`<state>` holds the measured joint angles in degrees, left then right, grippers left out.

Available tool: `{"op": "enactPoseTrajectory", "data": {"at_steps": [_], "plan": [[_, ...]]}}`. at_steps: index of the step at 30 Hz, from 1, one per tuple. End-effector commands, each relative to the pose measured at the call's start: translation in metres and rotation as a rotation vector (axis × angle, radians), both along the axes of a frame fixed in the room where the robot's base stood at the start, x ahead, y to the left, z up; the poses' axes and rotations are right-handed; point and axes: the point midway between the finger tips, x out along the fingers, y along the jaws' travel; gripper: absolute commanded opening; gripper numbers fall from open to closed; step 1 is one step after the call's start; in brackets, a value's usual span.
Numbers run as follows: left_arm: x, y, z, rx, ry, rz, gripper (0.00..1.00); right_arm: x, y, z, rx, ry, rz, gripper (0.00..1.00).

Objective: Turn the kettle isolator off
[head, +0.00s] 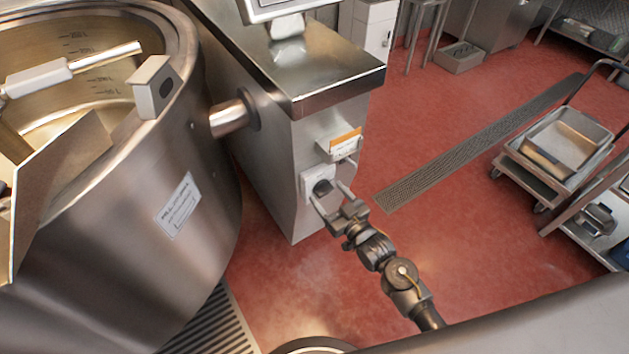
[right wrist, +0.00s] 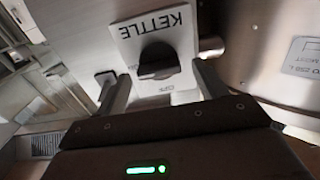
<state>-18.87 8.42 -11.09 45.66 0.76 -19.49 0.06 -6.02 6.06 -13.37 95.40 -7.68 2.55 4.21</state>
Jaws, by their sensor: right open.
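The kettle isolator (head: 321,187) is a black rotary knob on a pale plate on the front of the steel pillar. No contact with the knob can be made out. The steel kettle (head: 130,220) stands left of the pillar. My left gripper is not in view.
A small box with an orange-and-white label (head: 344,143) is mounted just above the isolator. The steel pillar (head: 270,150) joins the kettle by a short pipe. A trolley with trays (head: 560,145) stands at the right. The red floor (head: 440,120) between is clear, crossed by a drain grate.

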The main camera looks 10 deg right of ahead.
Motion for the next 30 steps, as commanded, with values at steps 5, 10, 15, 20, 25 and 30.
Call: {"op": "enactPoseTrajectory", "data": {"at_steps": [5, 10, 15, 20, 25, 30], "plan": [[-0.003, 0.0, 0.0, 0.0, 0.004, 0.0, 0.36, 0.0, 0.0, 0.0, 0.0, 0.001, 0.0, 0.71], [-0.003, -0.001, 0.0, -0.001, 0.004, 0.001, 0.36, 0.006, 0.002, 0.0, -0.001, 0.001, 0.0, 0.71], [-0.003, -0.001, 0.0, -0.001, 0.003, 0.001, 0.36, 0.009, 0.003, 0.0, -0.002, 0.001, 0.0, 0.71], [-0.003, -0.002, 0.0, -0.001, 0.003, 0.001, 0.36, 0.01, 0.003, 0.0, -0.002, 0.001, 0.0, 0.71], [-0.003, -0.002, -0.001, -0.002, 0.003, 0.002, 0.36, 0.009, 0.003, 0.0, -0.001, 0.002, 0.0, 0.53], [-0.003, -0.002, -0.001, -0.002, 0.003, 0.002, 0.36, 0.01, 0.003, 0.0, -0.001, 0.002, 0.0, 0.3]]}}
